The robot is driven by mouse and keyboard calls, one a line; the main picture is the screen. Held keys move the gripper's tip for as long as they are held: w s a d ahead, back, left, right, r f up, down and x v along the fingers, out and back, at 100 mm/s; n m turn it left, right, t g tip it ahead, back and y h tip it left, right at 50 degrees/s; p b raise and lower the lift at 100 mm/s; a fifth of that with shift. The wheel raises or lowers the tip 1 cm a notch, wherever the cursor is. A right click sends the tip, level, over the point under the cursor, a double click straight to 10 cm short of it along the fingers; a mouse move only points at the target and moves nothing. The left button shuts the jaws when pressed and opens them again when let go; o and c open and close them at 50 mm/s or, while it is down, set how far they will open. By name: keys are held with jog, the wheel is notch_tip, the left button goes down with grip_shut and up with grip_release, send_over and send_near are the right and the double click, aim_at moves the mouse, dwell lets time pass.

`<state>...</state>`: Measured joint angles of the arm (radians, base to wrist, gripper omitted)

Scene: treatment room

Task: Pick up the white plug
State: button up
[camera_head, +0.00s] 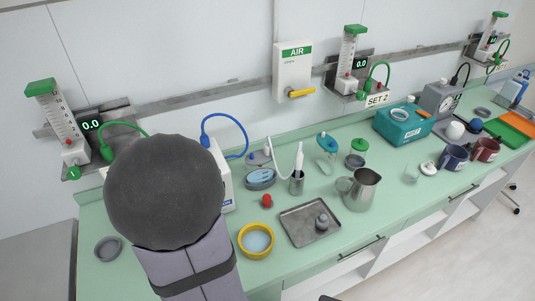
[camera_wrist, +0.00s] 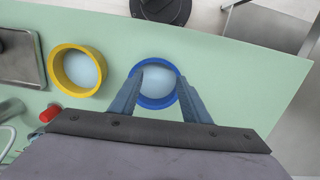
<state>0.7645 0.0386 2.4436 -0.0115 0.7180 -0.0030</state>
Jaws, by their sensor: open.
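No thing is clearly the white plug. A small white rounded piece (camera_head: 455,130) stands at the back right of the counter, and a white-topped piece (camera_head: 428,168) lies by the mugs; I cannot tell whether either is the plug. In the wrist view my gripper (camera_wrist: 160,77) is open and empty. Its two fingers are spread over a blue-rimmed round dish (camera_wrist: 146,101) with a pale blue inside; the height above it is unclear. In the head view my own arm hides the gripper and this dish.
A yellow-rimmed dish (camera_head: 243,247), red knob (camera_head: 266,201), metal tray (camera_head: 290,232) with a grey weight-like piece (camera_head: 322,221), and steel jug (camera_head: 361,190) stand on the green counter. Mugs (camera_head: 453,157) and a teal box (camera_head: 396,131) are farther right. Flowmeters (camera_head: 348,55) line the wall.

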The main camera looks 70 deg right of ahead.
jog(key=s+d+m, duration=0.1)
jog(key=d, duration=0.3)
jog(key=s+d+m+b, duration=0.1)
jog(key=d, duration=0.3)
jog(key=s+d+m+h, duration=0.1)
jog(key=d, duration=0.3)
jog(key=shift+d+f+b, duration=0.3)
jog(key=shift+d+b, duration=0.1)
jog(key=s+d+r+m+h, duration=0.2)
jog(key=s+d, duration=0.1)
jog(key=d, duration=0.5)
jog(key=m+h, duration=0.3)
jog(key=h, duration=0.1)
send_near(268, 145)
jog(key=x, duration=0.3)
jog(key=shift+s+d+r+m, duration=0.15)
jog(key=shift+s+m, duration=0.15)
jog(key=shift+m, duration=0.4)
jog(key=shift+w+p+x, duration=0.2)
jog(key=shift+p+x, duration=0.5)
jog(key=shift+x, duration=1.15)
jog(key=shift+w+p+x, duration=0.15)
jog(key=shift+p+x, duration=0.55)
jog(key=shift+x, duration=1.15)
jog(key=shift+c, duration=0.3)
grip_shut()
